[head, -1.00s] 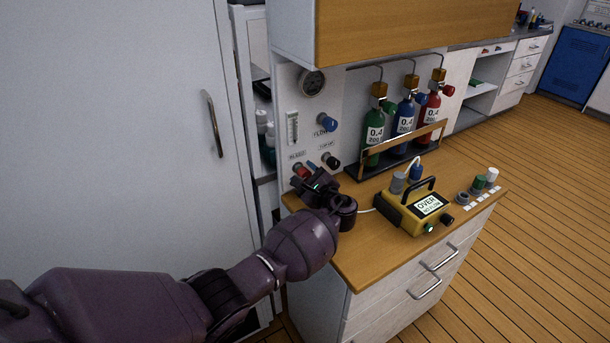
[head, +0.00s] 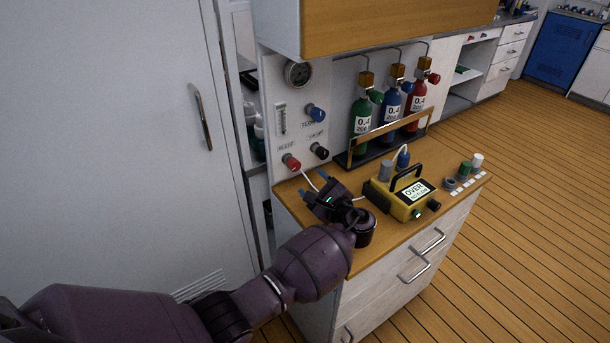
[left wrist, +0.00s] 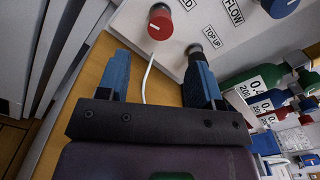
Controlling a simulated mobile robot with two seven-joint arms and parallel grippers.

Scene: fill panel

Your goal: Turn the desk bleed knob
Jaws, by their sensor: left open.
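The red knob (head: 291,162) sits low on the white wall panel, by a label that looks like BLEED. In the left wrist view the red knob (left wrist: 160,24) shows a white pointer line, beyond and between the fingers. My left gripper (head: 312,184) is open and empty over the desk top, its blue fingertips toward the panel and apart from the knob. In the left wrist view the open gripper (left wrist: 158,56) has a white tube between its fingers. The black TOP-UP knob (head: 319,151) and blue FLOW knob (head: 316,114) sit up and right of the red one.
A yellow device (head: 392,200) reading OVER stands right of my gripper on the wooden desk (head: 345,275). Green, blue and red bottles (head: 391,121) stand behind a rail (head: 395,135). An upper cabinet (head: 390,27) overhangs the panel. Small coloured knobs (head: 465,170) sit at the desk's right end.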

